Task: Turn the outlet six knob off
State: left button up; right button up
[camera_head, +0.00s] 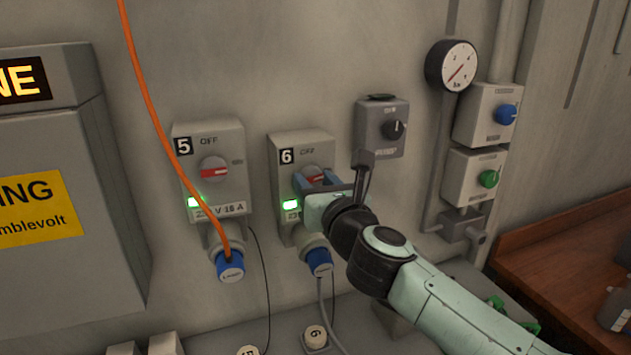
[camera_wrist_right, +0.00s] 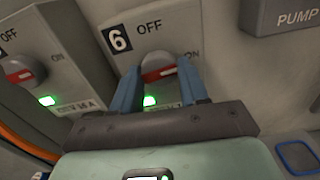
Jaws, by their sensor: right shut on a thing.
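The outlet six box (camera_head: 287,150) is on the wall in the middle of the head view, marked 6. Its red-and-grey knob (camera_head: 314,173) is partly hidden by my right gripper (camera_head: 318,182). In the right wrist view the knob (camera_wrist_right: 158,69) shows between the two blue fingers of my right gripper (camera_wrist_right: 160,75), under the OFF label, with ON to its right. The fingers are shut on the knob. The red bar appears roughly level, tilted slightly. A green lamp (camera_head: 290,205) is lit on the box. My left gripper is not in view.
Outlet five (camera_head: 208,140) is to the left, with a red knob (camera_head: 214,170), a lit green lamp and an orange cable (camera_head: 158,120) at its blue plug. The pump switch box (camera_head: 381,125), a gauge (camera_head: 452,66) and boxes with blue and green knobs are to the right.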

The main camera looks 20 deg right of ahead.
jog(key=n+p, duration=0.1)
jog(key=n, duration=0.2)
jog(key=n+p, duration=0.2)
jog(key=n, duration=0.3)
jog(key=n+p, duration=0.2)
jog(key=n, duration=0.3)
jog(key=shift+d+r, duration=0.1)
jog(key=shift+n+p, duration=0.65)
jog(key=shift+n, duration=1.05)
jog(key=o, duration=1.1)
jog(key=shift+c, duration=0.2)
jog(key=shift+s, duration=0.1)
